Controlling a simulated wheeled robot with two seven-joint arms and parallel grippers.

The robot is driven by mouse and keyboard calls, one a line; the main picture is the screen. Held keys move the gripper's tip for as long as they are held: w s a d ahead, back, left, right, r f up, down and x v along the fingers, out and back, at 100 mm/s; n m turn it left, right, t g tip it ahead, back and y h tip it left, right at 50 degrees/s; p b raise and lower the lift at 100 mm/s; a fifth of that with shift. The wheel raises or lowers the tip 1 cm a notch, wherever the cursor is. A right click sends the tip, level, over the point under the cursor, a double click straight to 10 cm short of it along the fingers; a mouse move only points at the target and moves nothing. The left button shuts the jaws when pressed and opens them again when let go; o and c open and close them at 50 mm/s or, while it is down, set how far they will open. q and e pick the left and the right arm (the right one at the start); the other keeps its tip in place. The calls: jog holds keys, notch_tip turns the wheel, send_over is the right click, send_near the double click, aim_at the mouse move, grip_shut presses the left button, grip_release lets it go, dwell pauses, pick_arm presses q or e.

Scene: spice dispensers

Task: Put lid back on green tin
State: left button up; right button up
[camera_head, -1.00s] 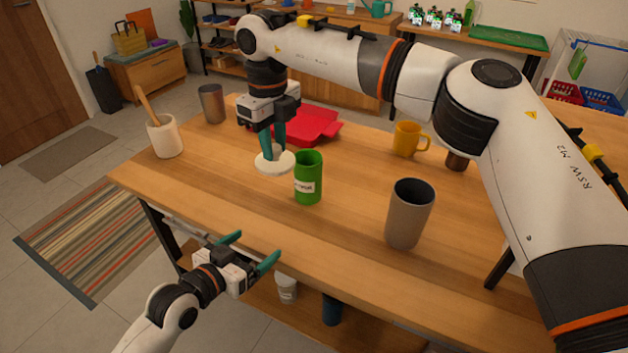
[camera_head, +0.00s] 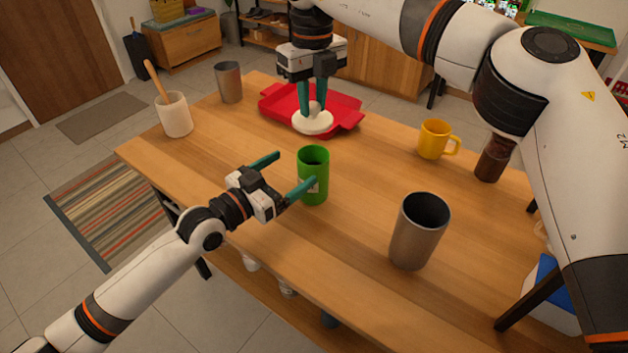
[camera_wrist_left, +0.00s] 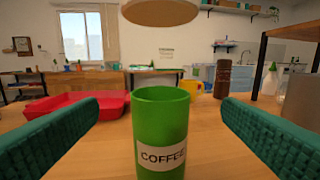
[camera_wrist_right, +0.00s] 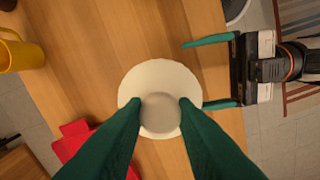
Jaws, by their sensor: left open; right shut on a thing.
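The green tin (camera_head: 313,176) stands upright and open-topped on the table. In the left wrist view the tin (camera_wrist_left: 161,125) carries a COFFEE label and stands between the open fingers. My left gripper (camera_head: 284,174) is open at the tin's near left side, its fingers level with it. My right gripper (camera_head: 312,108) points down and is shut on the knob of the round white lid (camera_head: 313,124). The lid is in the air, above and beyond the tin in the head view. In the right wrist view the lid (camera_wrist_right: 160,97) hides the tin.
A red tray (camera_head: 345,113) lies behind the lid. A grey tumbler (camera_head: 418,232) stands right of the tin, a yellow mug (camera_head: 433,139) and a brown grinder (camera_head: 492,158) farther back. A white utensil crock (camera_head: 174,115) and a metal cup (camera_head: 229,82) stand at the left.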

aim_at(313, 123)
pick_arm(q)
notch_tip(313, 123, down, 8)
jog(key=shift+r, duration=0.2)
jog(key=x, duration=0.6)
pick_arm(e)
jog(key=shift+d, duration=0.1)
pick_arm(q)
jog(key=shift+x, duration=0.8)
jog(key=c, duration=1.5)
jog(key=shift+f, duration=0.1)
pick_arm(e)
jog(key=shift+f, duration=2.5)
jog(key=shift+f, duration=0.1)
jog(key=shift+f, duration=0.8)
jog(key=shift+f, duration=0.65)
